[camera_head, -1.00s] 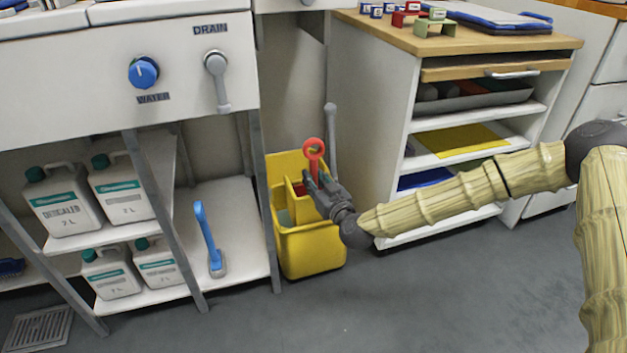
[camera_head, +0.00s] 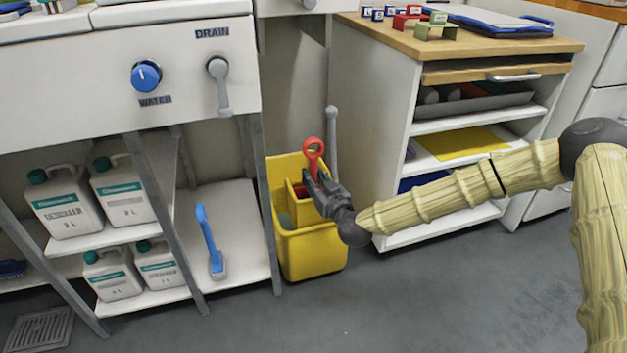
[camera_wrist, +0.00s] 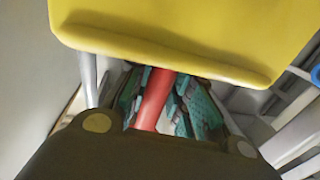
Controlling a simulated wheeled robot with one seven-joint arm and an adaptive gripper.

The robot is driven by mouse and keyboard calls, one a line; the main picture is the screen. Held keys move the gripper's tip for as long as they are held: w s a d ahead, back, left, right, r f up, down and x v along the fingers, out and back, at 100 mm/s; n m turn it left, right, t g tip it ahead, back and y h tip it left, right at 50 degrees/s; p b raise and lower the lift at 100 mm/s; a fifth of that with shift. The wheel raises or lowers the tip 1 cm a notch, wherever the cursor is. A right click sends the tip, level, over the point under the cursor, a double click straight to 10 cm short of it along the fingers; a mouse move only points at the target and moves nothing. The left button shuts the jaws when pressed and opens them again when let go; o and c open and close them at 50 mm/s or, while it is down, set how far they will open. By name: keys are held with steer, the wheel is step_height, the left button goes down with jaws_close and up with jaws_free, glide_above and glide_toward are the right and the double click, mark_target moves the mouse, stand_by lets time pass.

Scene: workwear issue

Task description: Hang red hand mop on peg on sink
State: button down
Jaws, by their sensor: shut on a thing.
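The red hand mop (camera_head: 313,152) shows its ring-topped handle above the yellow mop bucket (camera_head: 312,255). Its lower part is hidden by the bucket and my fingers. My gripper (camera_head: 314,180) is shut on the red handle, at the bucket's upper right. In the wrist view the red handle (camera_wrist: 153,98) runs between my fingers, with the yellow bucket wall (camera_wrist: 170,30) close above. The sink (camera_head: 60,75) is at the upper left, with a blue water knob (camera_head: 146,76) and a grey drain lever (camera_head: 219,82). I cannot make out a clear peg on it.
A cabinet with a wooden top (camera_head: 480,45) stands right of the bucket. The floor (camera_head: 400,300) in front is clear.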

steer(key=shift+w+r, duration=0.1)
steer(key=c, duration=1.2)
jaws_free()
